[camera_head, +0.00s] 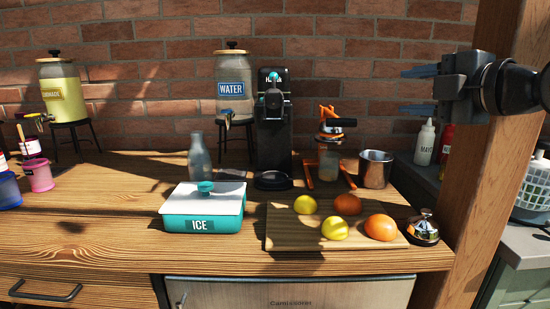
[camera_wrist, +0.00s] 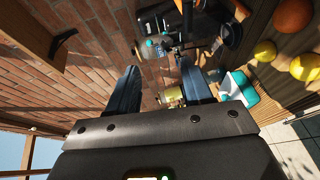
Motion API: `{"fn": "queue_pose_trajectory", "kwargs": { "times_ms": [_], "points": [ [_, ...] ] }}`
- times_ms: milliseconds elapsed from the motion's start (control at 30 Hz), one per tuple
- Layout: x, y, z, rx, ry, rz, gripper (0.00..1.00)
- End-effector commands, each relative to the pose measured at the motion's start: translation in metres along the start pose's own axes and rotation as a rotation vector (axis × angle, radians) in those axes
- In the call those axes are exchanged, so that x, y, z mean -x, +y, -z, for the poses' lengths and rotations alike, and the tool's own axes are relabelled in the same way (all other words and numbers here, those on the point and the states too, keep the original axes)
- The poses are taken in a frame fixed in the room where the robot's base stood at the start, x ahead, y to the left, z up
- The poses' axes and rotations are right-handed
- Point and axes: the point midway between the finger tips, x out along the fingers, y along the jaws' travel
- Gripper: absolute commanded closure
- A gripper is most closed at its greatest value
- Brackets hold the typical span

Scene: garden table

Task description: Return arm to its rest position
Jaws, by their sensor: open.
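My gripper (camera_head: 415,72) is at the upper right in the head view, raised well above the counter beside the wooden post. Its two blue fingers point left and stand apart with nothing between them. In the wrist view my gripper (camera_wrist: 160,92) also shows open and empty, with the brick wall and dispensers beyond the fingers. My dark wrist reaches in from the right edge of the head view. The rest of my arm is hidden.
The wooden post (camera_head: 495,150) stands close to my gripper. Below are the cutting board (camera_head: 285,238) with fruit, a bell (camera_head: 423,228), a metal cup (camera_head: 375,169), an orange juicer (camera_head: 330,150) and a black machine (camera_head: 272,130). The ice box (camera_head: 203,208) sits left. Air around the fingers is clear.

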Motion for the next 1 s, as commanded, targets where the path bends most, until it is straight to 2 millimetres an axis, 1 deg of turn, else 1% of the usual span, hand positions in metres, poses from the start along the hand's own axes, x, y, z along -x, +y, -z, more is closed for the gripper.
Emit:
{"fn": "queue_pose_trajectory", "kwargs": {
  "times_ms": [67, 367, 467, 667, 767, 867, 900, 967, 1000],
  "points": [
    [-0.001, -0.003, 0.001, -0.006, 0.001, 0.000, 0.50],
    [-0.005, -0.031, 0.003, -0.112, -0.001, -0.025, 0.50],
    [-0.006, -0.045, 0.004, -0.161, -0.003, -0.035, 0.50],
    [-0.008, -0.083, 0.009, -0.292, -0.011, -0.062, 0.50],
    [-0.008, -0.110, 0.013, -0.379, -0.020, -0.078, 0.50],
    [-0.006, -0.145, 0.018, -0.492, -0.034, -0.098, 0.50],
    [-0.004, -0.162, 0.021, -0.544, -0.041, -0.106, 0.50],
    [0.000, -0.188, 0.026, -0.623, -0.055, -0.119, 0.50],
    [0.004, -0.205, 0.029, -0.675, -0.065, -0.128, 0.50]
  ]
}}
